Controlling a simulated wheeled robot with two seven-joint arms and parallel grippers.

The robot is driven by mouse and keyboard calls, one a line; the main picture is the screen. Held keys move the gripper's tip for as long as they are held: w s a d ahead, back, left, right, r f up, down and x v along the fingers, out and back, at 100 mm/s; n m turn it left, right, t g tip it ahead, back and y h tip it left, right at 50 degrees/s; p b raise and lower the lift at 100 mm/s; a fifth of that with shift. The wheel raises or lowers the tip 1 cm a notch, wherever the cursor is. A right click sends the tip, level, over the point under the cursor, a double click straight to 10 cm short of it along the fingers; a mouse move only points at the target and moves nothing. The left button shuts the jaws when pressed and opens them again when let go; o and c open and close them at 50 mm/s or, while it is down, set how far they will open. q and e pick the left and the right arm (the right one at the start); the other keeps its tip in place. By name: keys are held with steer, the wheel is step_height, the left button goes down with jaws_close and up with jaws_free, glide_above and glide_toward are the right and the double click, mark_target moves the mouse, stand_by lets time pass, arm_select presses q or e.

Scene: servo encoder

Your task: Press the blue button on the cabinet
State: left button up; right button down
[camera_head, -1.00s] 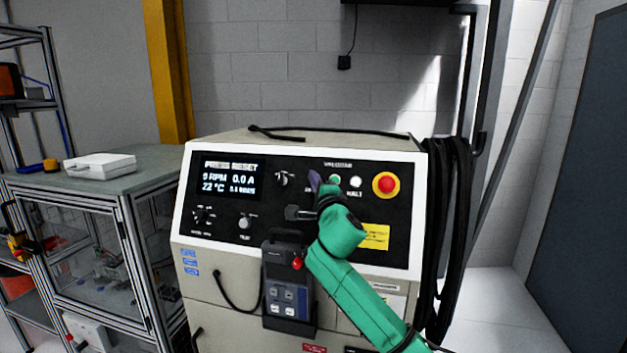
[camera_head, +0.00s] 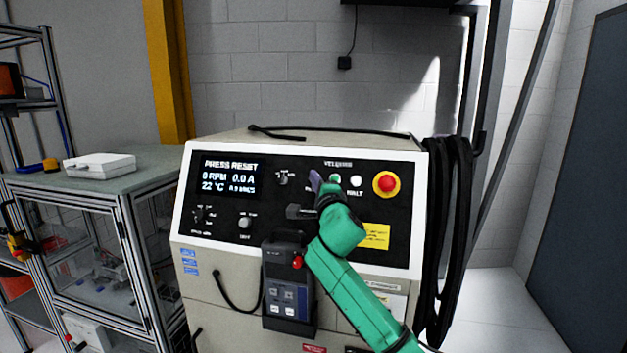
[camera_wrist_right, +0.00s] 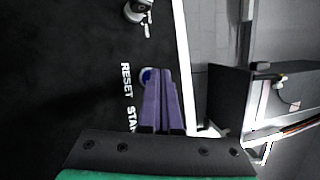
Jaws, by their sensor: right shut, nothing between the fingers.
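The cabinet (camera_head: 220,300) is beige with a black front panel, and its screen (camera_head: 229,179) reads "PRESS RESET". In the right wrist view the blue button (camera_wrist_right: 146,75) sits beside the word RESET, partly covered by a fingertip. In the head view I cannot make it out behind the fingers. My right gripper (camera_head: 315,176) is shut and empty, its purple fingers pointing at the panel left of the green button. It also shows in the right wrist view (camera_wrist_right: 157,73), with the tips over or beside the blue button. I cannot tell whether they touch it. My left gripper is not in view.
A green button (camera_head: 336,180), a white button (camera_head: 356,181) and a red emergency knob (camera_head: 386,184) lie right of my fingers. A handheld pendant (camera_head: 287,285) hangs on the cabinet front. Black cables (camera_head: 447,235) hang at its right side.

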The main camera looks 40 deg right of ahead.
steer(key=shift+d, duration=0.1)
stand_by(0.3)
steer(key=shift+s+a+r, duration=0.2)
steer(key=shift+a, duration=0.25)
steer(key=s+a+r+p, duration=0.1)
steer(key=s+a+r, duration=0.1)
steer(key=s+a, duration=0.1)
steer(key=shift+a+r, duration=0.3)
steer(key=shift+a, duration=0.45)
